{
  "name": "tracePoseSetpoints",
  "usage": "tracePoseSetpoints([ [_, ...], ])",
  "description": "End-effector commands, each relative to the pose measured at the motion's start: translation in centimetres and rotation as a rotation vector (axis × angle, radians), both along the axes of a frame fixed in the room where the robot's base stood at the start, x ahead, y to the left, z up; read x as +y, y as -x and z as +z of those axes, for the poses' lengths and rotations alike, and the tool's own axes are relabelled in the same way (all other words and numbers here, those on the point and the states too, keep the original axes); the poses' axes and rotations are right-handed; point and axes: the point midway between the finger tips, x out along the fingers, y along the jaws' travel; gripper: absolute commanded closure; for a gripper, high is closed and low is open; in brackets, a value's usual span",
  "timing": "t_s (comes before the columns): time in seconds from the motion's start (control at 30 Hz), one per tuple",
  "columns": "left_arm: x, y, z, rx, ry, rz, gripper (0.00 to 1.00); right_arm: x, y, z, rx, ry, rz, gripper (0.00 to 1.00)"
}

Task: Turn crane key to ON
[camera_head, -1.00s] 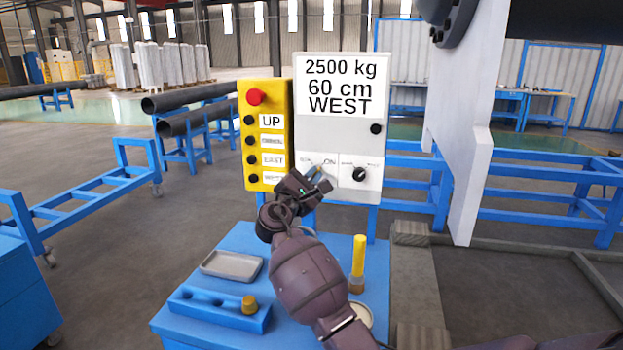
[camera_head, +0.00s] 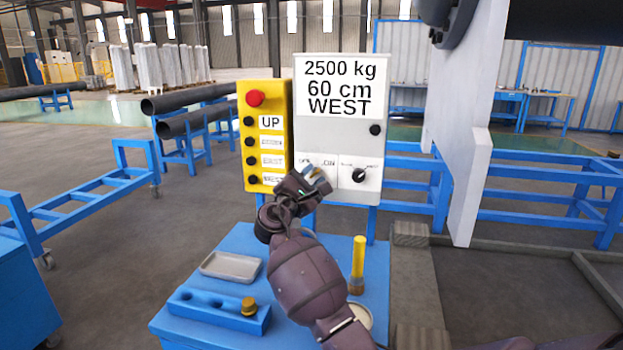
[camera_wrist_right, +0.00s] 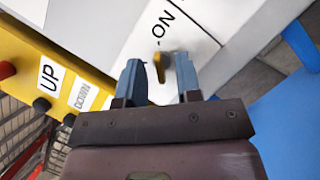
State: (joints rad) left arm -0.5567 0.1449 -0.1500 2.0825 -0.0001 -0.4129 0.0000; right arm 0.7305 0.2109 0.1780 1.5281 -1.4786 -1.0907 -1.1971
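The crane key (camera_wrist_right: 160,67) is a small brass-coloured piece on the white control box (camera_head: 318,128), near the ON label (camera_wrist_right: 164,22). My right gripper (camera_wrist_right: 160,78) is open, with one blue-grey finger on each side of the key; a gap shows at the left finger, and contact at the right finger cannot be told. In the head view the right gripper (camera_head: 317,179) is at the lower left of the box and hides most of the key. My left gripper is not in view.
A yellow button panel (camera_head: 266,180) with a red button stands left of the box. A black knob (camera_head: 359,175) is on the box's lower right. Below, a blue table (camera_head: 225,240) bears a grey tray (camera_head: 231,267), a blue holder (camera_head: 205,308) and a yellow-handled tool (camera_head: 358,260).

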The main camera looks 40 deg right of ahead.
Motion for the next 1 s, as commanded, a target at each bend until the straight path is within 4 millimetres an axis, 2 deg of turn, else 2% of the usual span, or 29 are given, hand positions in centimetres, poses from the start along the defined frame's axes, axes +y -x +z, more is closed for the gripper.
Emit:
tracePoseSetpoints([
  [0.17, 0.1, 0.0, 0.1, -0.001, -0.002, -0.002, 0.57, 1.1, 0.4, -0.4, 0.001, -0.001, 0.001, 0.68],
  [0.63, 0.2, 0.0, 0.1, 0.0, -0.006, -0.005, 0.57, 8.0, 3.6, -2.5, 0.001, -0.002, 0.002, 0.68],
  [0.8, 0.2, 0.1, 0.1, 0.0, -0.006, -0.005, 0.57, 9.2, 4.1, -2.9, 0.001, -0.001, 0.0, 0.68],
  [1.0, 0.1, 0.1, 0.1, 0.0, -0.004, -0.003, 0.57, 9.5, 4.3, -2.9, 0.0, -0.001, 0.001, 0.68],
])
